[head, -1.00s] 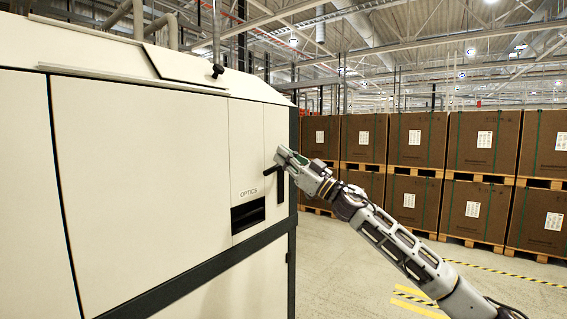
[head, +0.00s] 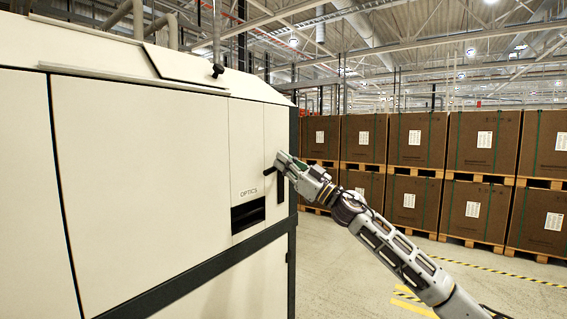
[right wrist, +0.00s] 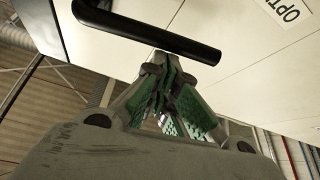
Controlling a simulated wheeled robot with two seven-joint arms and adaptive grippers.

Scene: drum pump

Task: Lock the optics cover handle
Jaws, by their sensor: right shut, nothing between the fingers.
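The optics cover handle is a black bar on the cream cabinet's panel. It shows in the head view (head: 269,171) at the panel's right part, and large in the right wrist view (right wrist: 150,32), across the top. The optics cover (head: 246,150) carries the label OPTICS. My right gripper (head: 279,158) is at the handle, and its shut fingers (right wrist: 165,70) with green pads lie just below the bar in the wrist view. Nothing is between them. Whether they touch the bar, I cannot tell. My left gripper is not in view.
A dark slot (head: 248,214) lies below the label. A dark vertical recess (head: 280,188) is beside the handle. Stacked brown boxes (head: 417,140) on pallets stand behind at the right. The floor (head: 340,270) right of the cabinet is open, with striped tape (head: 500,272).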

